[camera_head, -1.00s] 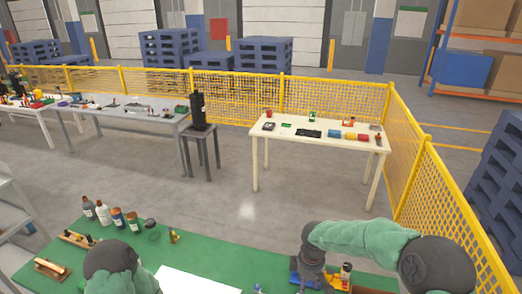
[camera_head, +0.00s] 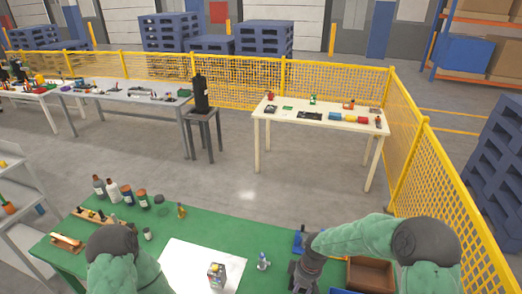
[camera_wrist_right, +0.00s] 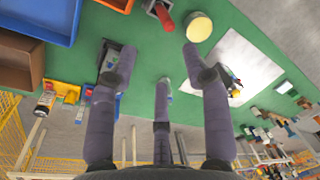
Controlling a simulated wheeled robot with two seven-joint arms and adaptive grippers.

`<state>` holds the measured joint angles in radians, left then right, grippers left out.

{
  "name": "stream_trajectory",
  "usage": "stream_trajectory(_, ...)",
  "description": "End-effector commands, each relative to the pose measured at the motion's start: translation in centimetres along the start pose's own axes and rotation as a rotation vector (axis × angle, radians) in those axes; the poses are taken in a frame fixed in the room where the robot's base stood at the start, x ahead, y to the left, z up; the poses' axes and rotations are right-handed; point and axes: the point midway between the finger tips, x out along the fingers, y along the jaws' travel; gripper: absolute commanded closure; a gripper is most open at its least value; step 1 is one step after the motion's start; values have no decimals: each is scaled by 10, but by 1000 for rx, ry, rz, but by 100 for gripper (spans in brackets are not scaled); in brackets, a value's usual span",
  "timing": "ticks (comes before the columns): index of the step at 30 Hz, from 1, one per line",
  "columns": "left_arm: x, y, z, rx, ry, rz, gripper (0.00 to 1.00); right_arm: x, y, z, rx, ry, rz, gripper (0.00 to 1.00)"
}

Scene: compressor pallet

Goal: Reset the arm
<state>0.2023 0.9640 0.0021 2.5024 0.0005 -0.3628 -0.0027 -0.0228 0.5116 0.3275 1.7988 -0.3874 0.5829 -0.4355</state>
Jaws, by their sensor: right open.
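My right gripper (camera_wrist_right: 158,68) is open in the right wrist view. Its fingers are spread over the green bench top, with nothing held between them. In the head view my right arm (camera_head: 375,238) reaches in from the right, its dark wrist (camera_head: 305,272) over the bench, and the fingertips cannot be made out. My left arm (camera_head: 115,252) shows at the bottom left of the head view, and its gripper is out of the picture.
The green bench (camera_head: 210,228) holds a white sheet (camera_head: 190,262), a small box (camera_head: 216,274), a small bottle (camera_head: 263,262), several bottles (camera_head: 113,192) and a brown tray (camera_head: 370,275). A blue bin (camera_wrist_right: 45,15) and a red cylinder (camera_wrist_right: 163,17) show in the wrist view. Yellow fencing stands behind.

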Motion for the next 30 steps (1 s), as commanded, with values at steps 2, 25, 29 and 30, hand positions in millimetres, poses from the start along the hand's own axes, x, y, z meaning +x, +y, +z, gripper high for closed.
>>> stream_trajectory(2, 0, 0, 1, 0, -1, 0, 0, 20, -10, 9, 60, 13, -34, 52)
stream_trajectory(25, 0, 0, 1, 0, -1, 0, 0, 162, -146, 151, 1108, 86, -207, 52)
stream_trajectory(29, 23, -8, 0, 0, -2, 0, 0, 183, -138, 146, 1085, 98, -202, 52)
stream_trajectory(30, 28, -10, 0, 0, -2, 0, 0, 188, -138, 146, 1082, 98, -201, 52)
